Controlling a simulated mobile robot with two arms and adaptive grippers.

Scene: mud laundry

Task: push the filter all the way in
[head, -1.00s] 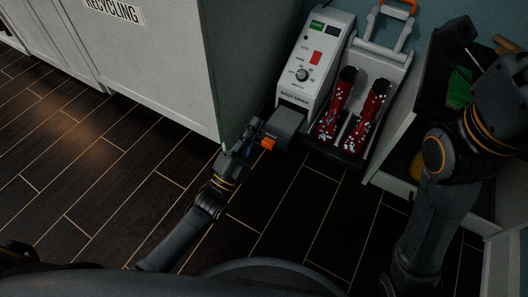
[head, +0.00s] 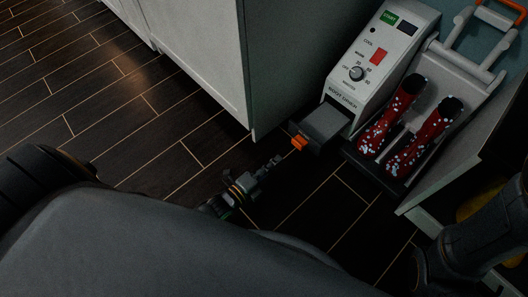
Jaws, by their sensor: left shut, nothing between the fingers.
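The filter (head: 326,123) is a dark grey drawer-like block with an orange tab (head: 299,142) on its front. It sticks out of the lower front of the white boot dryer (head: 385,55). My left gripper (head: 274,164) is shut and empty. It is low over the floor, in front of the filter and to its lower left in the head view, with a visible gap between them. My right arm shows at the lower right edge, but its gripper is out of view.
Two red spotted boots (head: 392,115) stand on the dryer's rack, right of the filter. A white cabinet (head: 200,50) stands close on the left. A shelf unit (head: 435,205) is on the right. The dark plank floor (head: 60,75) is clear at left.

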